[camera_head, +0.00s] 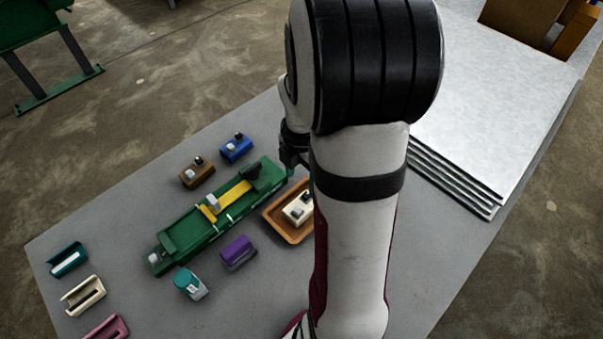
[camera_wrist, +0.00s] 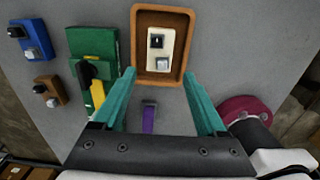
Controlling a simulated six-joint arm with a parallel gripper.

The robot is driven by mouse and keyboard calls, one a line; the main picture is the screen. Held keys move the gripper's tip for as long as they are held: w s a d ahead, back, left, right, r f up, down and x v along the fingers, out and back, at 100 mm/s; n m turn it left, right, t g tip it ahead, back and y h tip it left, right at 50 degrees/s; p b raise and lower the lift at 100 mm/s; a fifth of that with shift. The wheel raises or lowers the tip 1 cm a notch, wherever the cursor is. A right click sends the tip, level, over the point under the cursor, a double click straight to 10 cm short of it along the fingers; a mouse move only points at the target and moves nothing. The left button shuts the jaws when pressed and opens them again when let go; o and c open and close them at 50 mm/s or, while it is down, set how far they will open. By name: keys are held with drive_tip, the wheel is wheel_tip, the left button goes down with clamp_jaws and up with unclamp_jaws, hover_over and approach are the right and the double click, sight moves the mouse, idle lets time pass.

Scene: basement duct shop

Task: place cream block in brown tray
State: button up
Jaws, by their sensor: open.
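The cream block (camera_head: 297,210) lies in the brown tray (camera_head: 272,217) on the grey table, partly hidden by my arm in the head view. In the wrist view the cream block (camera_wrist: 152,62) sits inside the brown tray (camera_wrist: 138,45), clear of its side walls, with a dark part and a light grey part on top. My gripper (camera_wrist: 161,73) is open, its two teal fingers spread apart and nothing between them. The fingertips appear around the near end of the tray in the wrist view, apart from the block. The head view mostly hides my gripper behind my arm.
A green fixture (camera_head: 190,232) with a yellow strip lies left of the tray. Brown (camera_head: 196,176), blue (camera_head: 235,150) and purple (camera_head: 238,254) blocks lie around it. Teal, cream (camera_head: 83,296) and pink channel pieces lie front left. Stacked metal sheets (camera_head: 490,100) cover the right.

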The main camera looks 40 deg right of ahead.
drive_tip(key=s+a+r+m, duration=0.2)
drive_tip(key=a+r+m, duration=0.2)
drive_tip(key=a+m, duration=0.25)
drive_tip(key=s+a+r+m, duration=0.2)
drive_tip(key=a+r+m, duration=0.2)
drive_tip(key=a+m, duration=0.25)
drive_tip(key=s+a+r+m+y, duration=0.1)
drive_tip(key=s+a+m, duration=0.7)
drive_tip(key=a+m, duration=0.1)
drive_tip(key=shift+s+m+y, duration=0.35)
drive_tip(key=shift+m+y, duration=0.05)
drive_tip(key=shift+m, duration=0.4)
drive_tip(key=shift+r, duration=0.1)
